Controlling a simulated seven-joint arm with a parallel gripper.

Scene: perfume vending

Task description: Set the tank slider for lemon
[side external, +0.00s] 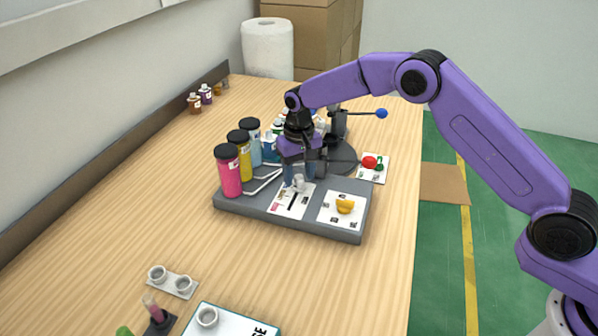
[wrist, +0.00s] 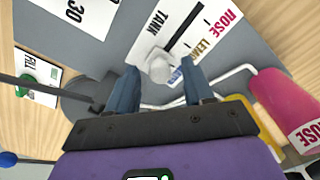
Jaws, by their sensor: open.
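The tank slider is a pale knob (side external: 299,183) on a white label plate (side external: 283,207) with a black slot. In the wrist view the knob (wrist: 159,69) stands at the end of the slot nearest the blue label (wrist: 175,76). The LEMON label (wrist: 207,49) is mid-plate and ROSE (wrist: 229,22) lies toward the far end. My gripper (side external: 299,179) is open and low over the plate. In the wrist view its fingers (wrist: 160,88) are on either side of the knob, slightly nearer the camera; I cannot tell whether they touch it.
Pink (side external: 228,172), yellow (side external: 243,160) and blue tanks stand behind the panel's left side. A yellow dial (side external: 345,205) sits right of the slider. A red knob (side external: 369,162) and a blue-tipped lever (side external: 381,113) are farther back.

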